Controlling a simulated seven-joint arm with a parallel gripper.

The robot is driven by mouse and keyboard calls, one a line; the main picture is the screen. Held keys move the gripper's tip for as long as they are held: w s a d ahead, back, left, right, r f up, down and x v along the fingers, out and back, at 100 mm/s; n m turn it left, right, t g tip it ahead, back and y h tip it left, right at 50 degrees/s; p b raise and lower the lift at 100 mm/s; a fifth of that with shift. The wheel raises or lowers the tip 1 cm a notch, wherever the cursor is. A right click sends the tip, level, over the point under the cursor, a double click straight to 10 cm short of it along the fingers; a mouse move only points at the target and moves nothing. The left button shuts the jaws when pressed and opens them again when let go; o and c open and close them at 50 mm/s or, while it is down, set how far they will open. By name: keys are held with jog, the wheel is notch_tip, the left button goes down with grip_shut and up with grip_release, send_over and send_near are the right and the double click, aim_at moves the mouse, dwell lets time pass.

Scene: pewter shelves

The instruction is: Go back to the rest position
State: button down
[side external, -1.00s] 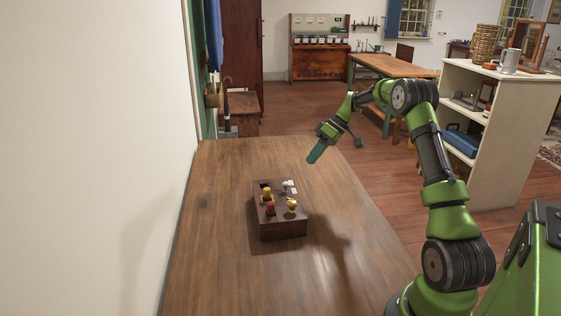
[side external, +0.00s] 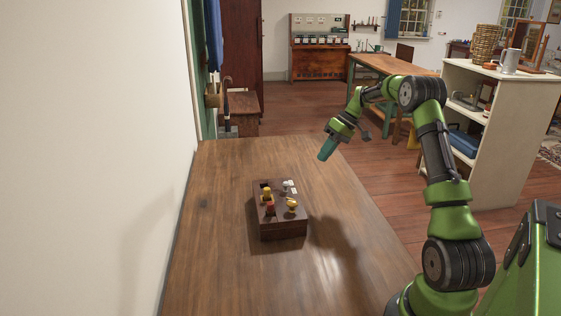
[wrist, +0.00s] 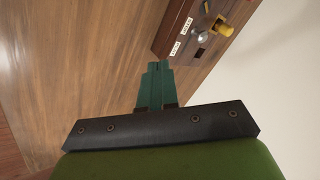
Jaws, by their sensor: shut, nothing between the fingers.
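My gripper (side external: 326,152) is shut and empty. It hangs in the air above the table's (side external: 235,270) right edge, to the right of and behind a dark wooden block (side external: 283,230). The block stands on the table with several small pieces in its top, among them yellow, red and silver-white ones. In the wrist view my teal fingers (wrist: 155,85) are together over bare wood. Part of the block (wrist: 172,35) shows at the top right there, with white labels, a silver piece and a yellow piece.
The tabletop around the block is clear. A white wall (side external: 90,150) runs along the left side. A pale shelf unit (side external: 488,150) with a mug (side external: 510,61) and a basket (side external: 485,43) stands behind my arm on the right. A wooden workbench (side external: 390,64) stands farther back.

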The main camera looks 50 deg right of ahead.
jog(key=s+a+r+t+h, duration=0.1)
jog(key=s+a+r, duration=0.2)
jog(key=s+a, duration=0.3)
jog(key=s+a+r+m+t+h, duration=0.1)
jog(key=s+a+r, duration=0.3)
jog(key=a, duration=1.3)
jog(key=s+a+r+m+t+h, duration=0.1)
jog(key=s+a+r, duration=0.3)
jog(key=s+a, duration=0.4)
jog(key=shift+a+r, duration=0.2)
jog(key=shift+a, duration=1.45)
jog(key=shift+s, duration=0.1)
